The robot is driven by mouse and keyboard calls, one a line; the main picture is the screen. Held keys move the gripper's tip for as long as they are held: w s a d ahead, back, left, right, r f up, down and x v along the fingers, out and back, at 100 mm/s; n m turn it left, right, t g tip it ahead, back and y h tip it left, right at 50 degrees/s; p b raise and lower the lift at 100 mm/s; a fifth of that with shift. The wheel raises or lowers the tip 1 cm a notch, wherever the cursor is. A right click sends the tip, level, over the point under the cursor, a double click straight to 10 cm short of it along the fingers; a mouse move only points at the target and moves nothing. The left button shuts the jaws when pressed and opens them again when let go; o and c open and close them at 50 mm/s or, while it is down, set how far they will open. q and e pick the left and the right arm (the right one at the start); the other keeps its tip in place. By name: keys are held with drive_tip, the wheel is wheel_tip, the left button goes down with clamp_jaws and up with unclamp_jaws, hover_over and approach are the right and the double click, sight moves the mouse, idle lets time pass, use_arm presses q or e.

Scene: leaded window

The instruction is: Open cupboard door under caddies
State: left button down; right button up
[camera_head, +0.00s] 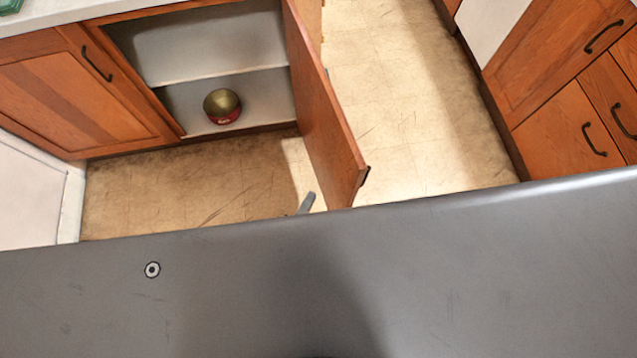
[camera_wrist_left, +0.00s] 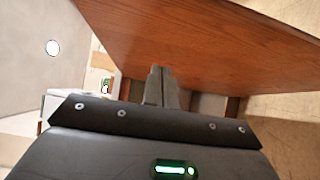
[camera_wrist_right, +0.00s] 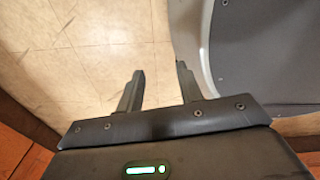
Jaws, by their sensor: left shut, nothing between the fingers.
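The wooden cupboard door (camera_head: 325,115) stands wide open, swung out from the right side of the cupboard opening, with a dark handle at its free edge. My left gripper (camera_head: 307,202) shows only as a grey tip, on the inner side of the door near its lower free end. In the left wrist view my left gripper (camera_wrist_left: 160,82) is shut and empty, close to the door's wooden panel (camera_wrist_left: 210,45); I cannot tell if it touches. My right gripper (camera_wrist_right: 160,72) is open and empty above the floor. No caddies are clearly visible.
A red and gold tin (camera_head: 222,106) stands inside the open cupboard (camera_head: 205,45). A shut cupboard door (camera_head: 70,90) is to its left. Drawers (camera_head: 570,125) with dark handles stand at the right. The floor (camera_head: 400,110) between is clear. A green object (camera_head: 10,5) sits on the counter.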

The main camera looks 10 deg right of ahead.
use_arm(q)
drive_tip(key=s+b, duration=0.1)
drive_tip(key=s, duration=0.7)
drive_tip(key=shift+s, duration=0.25)
drive_tip(key=shift+a+f, duration=0.1)
drive_tip(key=shift+a, duration=0.05)
drive_tip(key=s+a+f+m+g+y, duration=0.1)
drive_tip(key=a+f+m+g+y, duration=0.25)
drive_tip(key=f, duration=0.95)
drive_tip(key=s+a+f+m+g+y, duration=0.1)
drive_tip(key=a+f+m+g, duration=0.4)
drive_tip(key=f, duration=0.8)
drive_tip(key=s+a+f+m+g+y, duration=0.2)
drive_tip(key=s+a+f, duration=0.3)
drive_tip(key=a, duration=0.5)
drive_tip(key=s+a+f+m+g+y, duration=0.3)
drive_tip(key=s+a+f, duration=0.3)
drive_tip(key=a+f, duration=0.4)
drive_tip(key=shift+s+a+f+y, duration=0.25)
drive_tip(key=shift+a+y, duration=0.2)
drive_tip(key=shift+y, duration=0.1)
